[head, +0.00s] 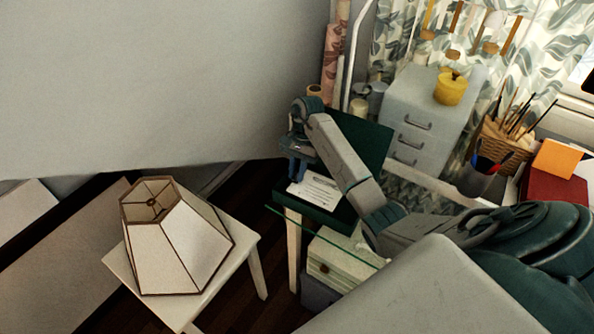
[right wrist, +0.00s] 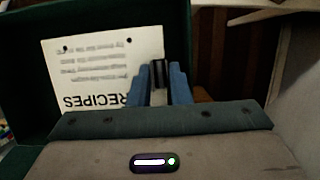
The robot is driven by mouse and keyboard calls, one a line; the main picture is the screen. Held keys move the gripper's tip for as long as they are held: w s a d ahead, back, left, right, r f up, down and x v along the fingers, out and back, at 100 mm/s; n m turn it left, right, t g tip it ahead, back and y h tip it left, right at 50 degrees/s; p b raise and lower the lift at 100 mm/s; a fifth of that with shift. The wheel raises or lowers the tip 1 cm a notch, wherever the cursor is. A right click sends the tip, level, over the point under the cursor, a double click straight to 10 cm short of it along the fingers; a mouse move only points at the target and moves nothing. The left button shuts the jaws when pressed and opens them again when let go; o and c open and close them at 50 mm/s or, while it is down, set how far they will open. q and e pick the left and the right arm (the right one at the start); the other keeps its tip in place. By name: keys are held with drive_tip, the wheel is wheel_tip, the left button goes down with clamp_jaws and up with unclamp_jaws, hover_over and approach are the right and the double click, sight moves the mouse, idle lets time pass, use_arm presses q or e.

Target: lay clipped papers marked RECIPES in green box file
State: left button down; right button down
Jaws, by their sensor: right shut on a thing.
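The clipped papers (head: 318,190) are white sheets over the lower part of the open green box file (head: 370,142). In the right wrist view the papers (right wrist: 85,72) show the word RECIPES upside down, with dark green box walls (right wrist: 20,70) to the left and above. My right gripper (head: 297,172) is at the papers' left edge in the head view. In the right wrist view its blue fingers (right wrist: 158,82) are shut on the papers' edge, around a dark clip. I cannot tell whether the papers touch the box floor. My left gripper is not in view.
A lampshade (head: 175,240) lies on a white stool (head: 235,262) at the left. Grey drawers (head: 420,120) with a yellow pot (head: 450,88) stand behind the box. A brush basket (head: 505,140) and a red book (head: 552,188) are at the right.

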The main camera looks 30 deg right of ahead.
drive_tip(key=c, duration=1.3)
unclamp_jaws()
drive_tip(key=shift+o, duration=0.2)
drive_tip(key=p+v, duration=0.8)
drive_tip(key=v, duration=0.2)
drive_tip(key=shift+r+p, duration=0.35)
drive_tip(key=shift+p, duration=0.05)
drive_tip(key=shift+w+d, duration=0.1)
drive_tip(key=shift+d, duration=0.1)
